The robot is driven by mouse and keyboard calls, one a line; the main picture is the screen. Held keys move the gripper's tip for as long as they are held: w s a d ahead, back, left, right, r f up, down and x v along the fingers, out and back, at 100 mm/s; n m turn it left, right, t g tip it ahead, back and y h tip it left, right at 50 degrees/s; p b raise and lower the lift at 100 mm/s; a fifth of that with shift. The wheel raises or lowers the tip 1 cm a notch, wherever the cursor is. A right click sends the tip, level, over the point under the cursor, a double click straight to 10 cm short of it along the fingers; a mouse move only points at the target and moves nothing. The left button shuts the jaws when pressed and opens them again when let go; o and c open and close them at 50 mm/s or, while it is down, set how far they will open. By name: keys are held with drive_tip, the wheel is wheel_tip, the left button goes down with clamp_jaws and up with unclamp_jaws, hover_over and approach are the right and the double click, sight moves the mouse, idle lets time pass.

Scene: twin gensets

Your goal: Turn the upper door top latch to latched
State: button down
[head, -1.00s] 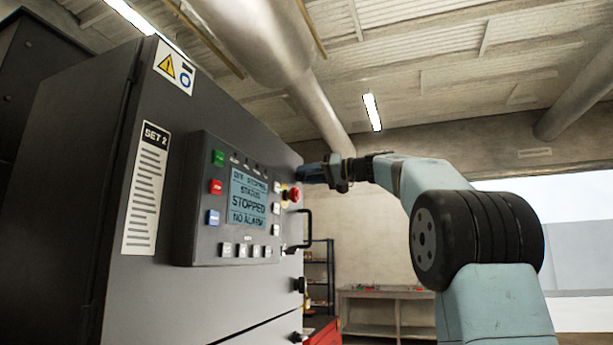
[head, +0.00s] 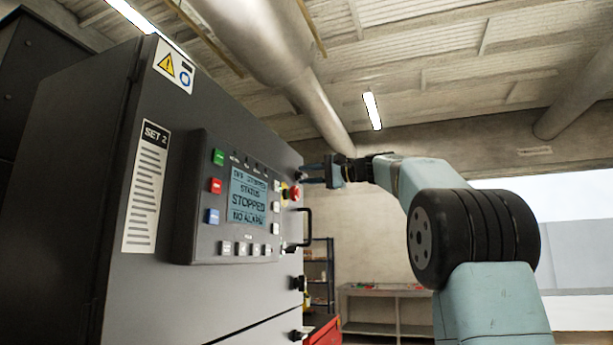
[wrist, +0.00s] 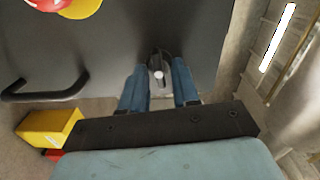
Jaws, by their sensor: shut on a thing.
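The upper door top latch (wrist: 158,60) is a small dark handle with a pale round end, on the dark cabinet door in the wrist view. My gripper (wrist: 160,76) has its two blue fingers on either side of the latch and is shut on it. In the head view my gripper (head: 312,174) is at the far upper edge of the cabinet's door face, beyond the control panel (head: 237,200). There the latch is mostly hidden by the fingers and the panel, so its exact angle is hard to tell.
A red emergency stop button (head: 294,193) on a yellow base and a black door handle (head: 306,228) are close to my gripper. Lower latches (head: 298,284) line the door edge. A workbench (head: 385,310) and shelf stand behind.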

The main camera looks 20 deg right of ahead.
drive_tip(key=shift+w+d+f+m, duration=0.1)
drive_tip(key=shift+d+f+m, duration=0.1)
drive_tip(key=shift+m, duration=0.5)
drive_tip(key=c, duration=0.9)
unclamp_jaws()
drive_tip(key=shift+a, duration=0.1)
drive_tip(key=v, duration=1.3)
drive_tip(key=shift+s+d, duration=0.25)
drive_tip(key=shift+d, duration=0.1)
